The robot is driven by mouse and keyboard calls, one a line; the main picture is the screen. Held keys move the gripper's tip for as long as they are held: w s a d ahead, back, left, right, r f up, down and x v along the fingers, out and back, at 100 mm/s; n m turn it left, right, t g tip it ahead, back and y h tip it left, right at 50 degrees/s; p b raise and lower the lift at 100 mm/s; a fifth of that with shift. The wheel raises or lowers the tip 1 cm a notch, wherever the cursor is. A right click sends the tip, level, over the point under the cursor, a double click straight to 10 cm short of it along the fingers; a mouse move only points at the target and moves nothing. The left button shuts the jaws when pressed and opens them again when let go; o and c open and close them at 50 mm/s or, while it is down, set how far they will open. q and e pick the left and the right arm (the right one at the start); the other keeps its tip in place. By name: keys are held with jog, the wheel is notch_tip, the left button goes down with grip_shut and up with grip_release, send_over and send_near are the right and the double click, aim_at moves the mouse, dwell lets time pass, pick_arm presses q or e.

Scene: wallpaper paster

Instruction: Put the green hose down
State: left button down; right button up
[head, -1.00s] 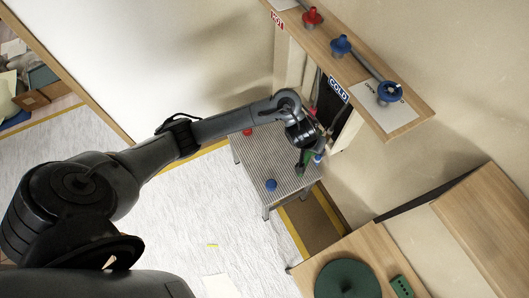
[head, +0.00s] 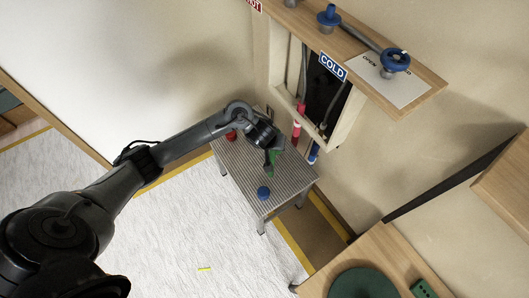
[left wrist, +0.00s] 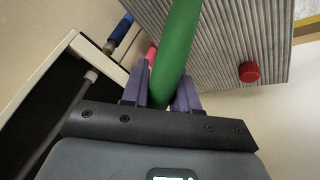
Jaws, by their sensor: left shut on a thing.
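My left gripper (head: 269,161) is over the ribbed grey table (head: 235,165) in the head view. It is shut on the green hose (left wrist: 177,45), whose green part also shows beside the gripper in the head view (head: 270,173). In the left wrist view the purple fingers of the gripper (left wrist: 160,92) clasp the hose from both sides, and it runs up past the top edge. The ribbed tabletop lies behind it. I cannot tell whether the hose touches the table. My right gripper is not in view.
A blue cap (head: 263,193) and a red cap (head: 231,134) stand on the table. Red (head: 296,131) and blue (head: 313,153) hose ends hang at the wall opening. A shelf (head: 420,90) with valves juts out above. The table's front part is mostly clear.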

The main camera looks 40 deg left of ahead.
pick_arm(q)
jog(key=a+f+b, duration=0.4)
jog(key=f, duration=0.2)
jog(key=shift+s+a+f+b, duration=0.15)
jog(key=shift+a+f+b, duration=0.05)
jog(key=shift+f+b, duration=0.1)
jog(key=shift+f, duration=0.1)
jog(key=c, duration=0.9)
grip_release()
jog(key=shift+f, duration=0.1)
jog(key=shift+o, duration=0.2)
